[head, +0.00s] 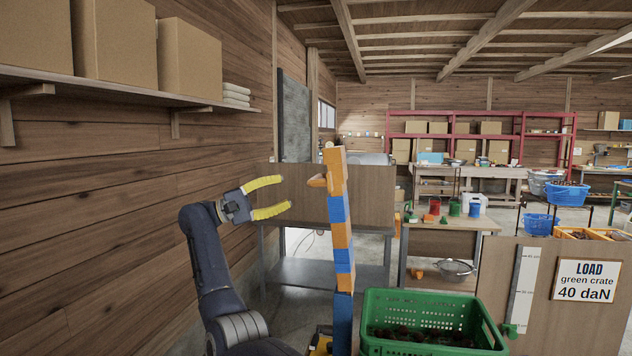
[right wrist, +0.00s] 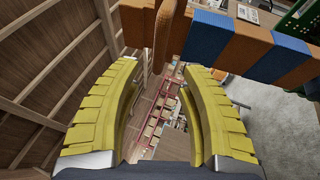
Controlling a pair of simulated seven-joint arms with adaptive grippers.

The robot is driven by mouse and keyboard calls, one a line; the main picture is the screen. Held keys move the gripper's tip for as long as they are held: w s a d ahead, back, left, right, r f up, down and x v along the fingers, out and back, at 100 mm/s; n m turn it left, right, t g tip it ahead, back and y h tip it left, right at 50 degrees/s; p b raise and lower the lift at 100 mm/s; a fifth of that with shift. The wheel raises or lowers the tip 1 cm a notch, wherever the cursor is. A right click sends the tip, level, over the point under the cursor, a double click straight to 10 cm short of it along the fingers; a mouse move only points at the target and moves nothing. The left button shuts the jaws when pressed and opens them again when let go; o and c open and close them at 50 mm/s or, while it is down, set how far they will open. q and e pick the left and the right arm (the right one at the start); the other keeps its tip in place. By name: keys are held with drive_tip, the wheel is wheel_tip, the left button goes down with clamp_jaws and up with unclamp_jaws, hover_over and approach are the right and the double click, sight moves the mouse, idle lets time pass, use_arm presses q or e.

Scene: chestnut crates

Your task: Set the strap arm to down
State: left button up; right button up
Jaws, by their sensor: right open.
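A post (head: 340,230) with orange and blue bands stands upright in the middle of the head view. A short brown-orange strap arm (head: 318,181) sticks out sideways to the left near its top. In the right wrist view, the strap arm (right wrist: 165,35) crosses from the banded post (right wrist: 250,48) into the space just beyond and between the fingertips. My right gripper (head: 287,195) is open and empty, left of the post and close to the strap arm. Its yellow fingers (right wrist: 160,72) show apart in the right wrist view; I see no contact. My left gripper is not in view.
A green crate (head: 430,297) with dark chestnuts stands right of the post. A panel (head: 545,325) with a load sign and scale is beside it. A wooden wall and a shelf (head: 110,88) with boxes are on the left. A table (head: 455,222) stands behind.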

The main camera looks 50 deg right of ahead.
sight(316, 180)
drive_tip(key=x, duration=0.9)
drive_tip(key=shift+s+d+r, duration=0.1)
drive_tip(key=shift+s+d, duration=0.15)
drive_tip(key=shift+s, duration=0.05)
clamp_jaws()
idle(0.4)
